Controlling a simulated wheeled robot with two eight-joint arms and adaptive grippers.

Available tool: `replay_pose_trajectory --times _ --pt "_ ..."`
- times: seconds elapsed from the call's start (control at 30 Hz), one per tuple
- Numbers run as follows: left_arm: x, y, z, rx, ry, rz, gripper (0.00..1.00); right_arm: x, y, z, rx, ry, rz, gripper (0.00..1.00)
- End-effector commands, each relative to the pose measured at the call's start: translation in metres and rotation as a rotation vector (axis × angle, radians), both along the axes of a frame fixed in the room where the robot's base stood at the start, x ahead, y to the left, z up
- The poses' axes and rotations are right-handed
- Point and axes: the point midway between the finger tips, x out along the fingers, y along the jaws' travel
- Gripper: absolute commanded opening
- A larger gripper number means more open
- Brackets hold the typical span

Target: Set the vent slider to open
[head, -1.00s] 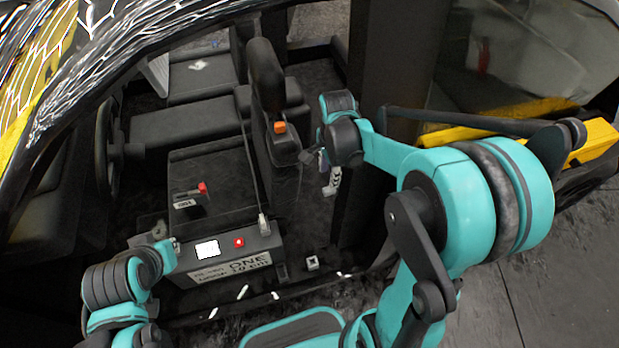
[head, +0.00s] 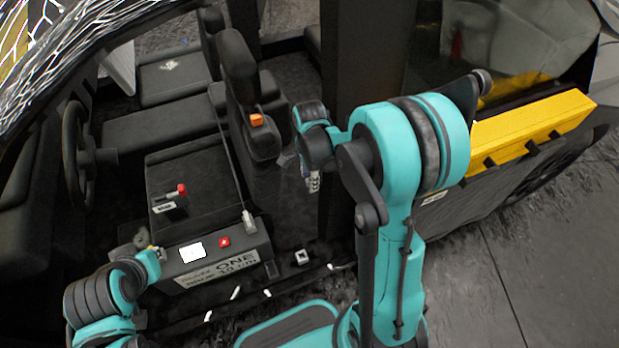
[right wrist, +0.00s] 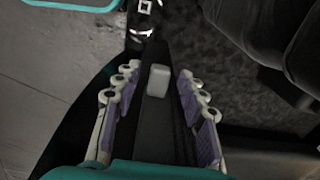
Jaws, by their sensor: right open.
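A pale grey block-shaped knob (right wrist: 158,82) stands on a dark strip in the right wrist view, between the open fingers of my right gripper (right wrist: 159,73); contact cannot be told. I cannot tell for sure whether it is the vent slider. In the head view my right gripper (head: 313,180) hangs beside the dark door pillar, its fingers small and partly hidden. A red-tipped lever (head: 176,194) with a small label sits on the console. My left gripper (head: 156,251) is near the left end of the black control box (head: 232,262); its fingers are unclear.
The box carries a white panel (head: 192,252), a red button (head: 224,241) and a grey upright piece (head: 249,222). An orange knob (head: 257,120) is on the seat. The dark pillar (head: 362,70) stands behind my right arm. A yellow panel (head: 530,130) lies right.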

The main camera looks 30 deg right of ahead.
Motion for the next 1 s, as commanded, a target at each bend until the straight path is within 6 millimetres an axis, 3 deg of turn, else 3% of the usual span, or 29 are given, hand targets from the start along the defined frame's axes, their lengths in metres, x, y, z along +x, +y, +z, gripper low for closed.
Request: replay_pose_trajectory --times 0.1,0.27,0.57,0.9,1.0 --pt "0.000 0.000 0.000 0.000 0.000 0.000 0.00 0.000 0.000 0.001 0.000 0.000 0.000 0.41" --pt "0.000 0.000 0.000 0.000 0.000 0.000 0.00 0.000 0.000 0.001 0.000 0.000 0.000 0.00" --pt "0.000 0.000 0.007 0.000 0.000 0.000 0.00 0.000 0.000 0.008 0.000 0.000 0.000 0.00" --pt "0.000 0.000 0.053 0.000 0.000 0.000 0.00 0.000 0.000 0.073 0.000 -0.001 0.000 0.00" --pt "0.000 0.000 0.059 0.000 0.000 0.000 0.00 0.000 0.000 0.082 0.000 -0.001 0.000 0.00"
